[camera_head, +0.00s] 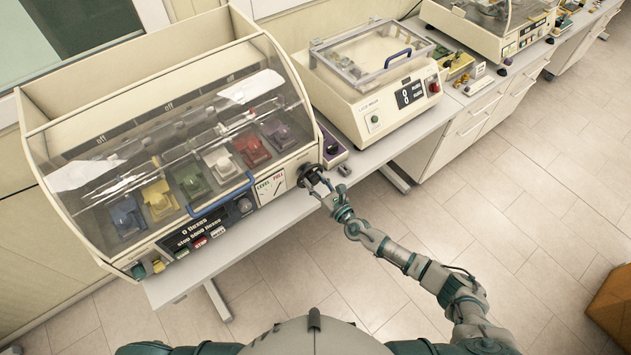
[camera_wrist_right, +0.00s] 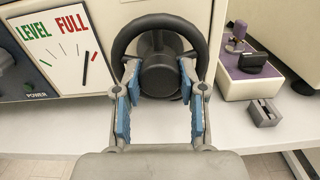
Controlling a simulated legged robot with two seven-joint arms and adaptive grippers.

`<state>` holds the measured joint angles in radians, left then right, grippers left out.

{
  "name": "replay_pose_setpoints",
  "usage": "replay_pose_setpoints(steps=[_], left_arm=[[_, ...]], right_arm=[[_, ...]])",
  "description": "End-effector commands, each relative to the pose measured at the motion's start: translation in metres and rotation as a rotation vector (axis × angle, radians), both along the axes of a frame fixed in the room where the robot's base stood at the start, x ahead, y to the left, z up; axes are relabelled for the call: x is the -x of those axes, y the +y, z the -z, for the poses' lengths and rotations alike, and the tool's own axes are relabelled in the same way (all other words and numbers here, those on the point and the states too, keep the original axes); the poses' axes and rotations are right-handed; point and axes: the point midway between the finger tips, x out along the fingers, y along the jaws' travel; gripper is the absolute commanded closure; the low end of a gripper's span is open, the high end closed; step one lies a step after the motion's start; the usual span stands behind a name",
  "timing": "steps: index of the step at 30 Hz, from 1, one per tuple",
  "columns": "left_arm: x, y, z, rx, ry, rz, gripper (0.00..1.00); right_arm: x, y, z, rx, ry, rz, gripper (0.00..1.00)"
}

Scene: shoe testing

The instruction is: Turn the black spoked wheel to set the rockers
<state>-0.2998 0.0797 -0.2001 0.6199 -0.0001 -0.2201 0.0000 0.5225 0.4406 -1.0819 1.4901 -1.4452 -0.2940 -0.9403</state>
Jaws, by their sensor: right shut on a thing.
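The black spoked wheel (camera_head: 308,174) is on the right end of the front of a large cream testing machine (camera_head: 130,62). It also shows in the right wrist view (camera_wrist_right: 120,43), with its rim upright around a dark hub. My right gripper (camera_head: 317,184) is at the wheel. In the right wrist view its blue-padded fingers (camera_wrist_right: 160,86) are shut on the wheel, one at each side of its lower part. Several coloured rockers, such as a red one (camera_head: 250,150), sit in a row behind the curved clear cover. My left gripper is not in view.
A LEVEL/FULL dial (camera_wrist_right: 72,50) is left of the wheel. A purple-topped box with a black knob (camera_wrist_right: 248,68) and a small grey block (camera_wrist_right: 264,112) stand to its right. A second cream machine (camera_head: 368,85) is further right.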

Motion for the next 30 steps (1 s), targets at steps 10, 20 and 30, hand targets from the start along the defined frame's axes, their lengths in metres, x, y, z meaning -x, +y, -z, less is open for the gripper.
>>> replay_pose_setpoints(steps=[10,20,30], left_arm=[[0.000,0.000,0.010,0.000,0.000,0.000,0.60],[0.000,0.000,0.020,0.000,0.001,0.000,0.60],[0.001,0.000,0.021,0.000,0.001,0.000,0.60]], right_arm=[[-0.001,-0.001,0.001,-0.110,0.077,0.004,0.94],[-0.002,-0.001,0.000,-0.339,0.243,0.005,0.94],[-0.002,-0.002,-0.001,-0.558,0.402,0.006,0.94]])
